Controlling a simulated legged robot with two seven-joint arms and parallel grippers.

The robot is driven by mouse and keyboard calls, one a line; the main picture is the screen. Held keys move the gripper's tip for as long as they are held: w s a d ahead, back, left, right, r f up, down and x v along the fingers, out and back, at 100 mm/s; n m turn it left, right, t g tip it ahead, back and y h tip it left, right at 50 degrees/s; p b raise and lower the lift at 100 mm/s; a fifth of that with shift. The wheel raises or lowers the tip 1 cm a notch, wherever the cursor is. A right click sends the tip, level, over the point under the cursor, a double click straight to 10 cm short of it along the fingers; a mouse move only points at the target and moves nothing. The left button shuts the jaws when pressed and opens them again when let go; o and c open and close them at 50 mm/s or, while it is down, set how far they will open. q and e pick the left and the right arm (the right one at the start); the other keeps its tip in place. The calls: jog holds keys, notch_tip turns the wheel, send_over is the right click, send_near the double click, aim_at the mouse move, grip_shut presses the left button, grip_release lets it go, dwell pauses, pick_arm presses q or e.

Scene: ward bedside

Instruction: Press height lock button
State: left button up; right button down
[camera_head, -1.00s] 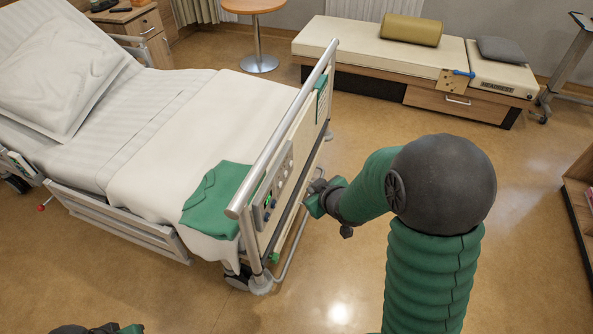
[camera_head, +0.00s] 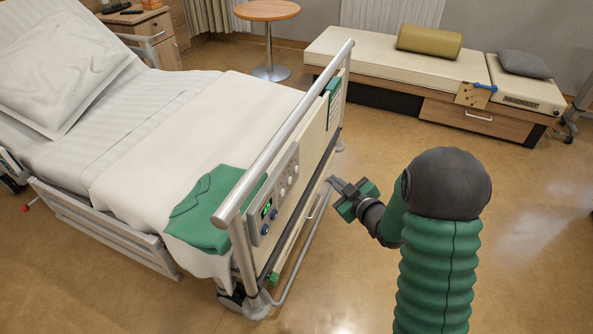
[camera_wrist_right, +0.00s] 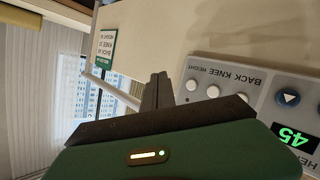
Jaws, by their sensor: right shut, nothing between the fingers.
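The grey control panel (camera_head: 258,190) is on the outer face of the bed's footboard. It has a lit green display (camera_head: 266,208), two blue knobs or buttons (camera_head: 269,222) and several pale buttons. In the wrist view the panel (camera_wrist_right: 262,82) shows several white round buttons (camera_wrist_right: 213,91), a blue button with a triangle (camera_wrist_right: 288,97) and a display reading 45 (camera_wrist_right: 296,135). Lettering reads BACK, KNEE, HEIGHT. My right gripper (camera_head: 332,182) is shut and empty, to the right of the panel and apart from it. Its fingers (camera_wrist_right: 158,90) show left of the buttons. My left gripper is out of view.
A metal rail (camera_head: 290,125) runs along the footboard's top. A green sign (camera_head: 334,100) hangs on the footboard's far end; it also shows in the wrist view (camera_wrist_right: 103,50). A green cloth (camera_head: 205,215) lies on the bed. The floor right of the bed is clear.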

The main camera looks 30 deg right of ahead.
aim_at(296, 169)
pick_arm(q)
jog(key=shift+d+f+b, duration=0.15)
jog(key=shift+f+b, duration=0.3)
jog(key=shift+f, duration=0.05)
pick_arm(e)
jog(key=w+a, duration=0.5)
jog(key=w, duration=0.1)
jog(key=shift+d, duration=0.1)
dwell(1.5)
jog(key=shift+w+a, duration=0.25)
jog(key=shift+a, duration=0.15)
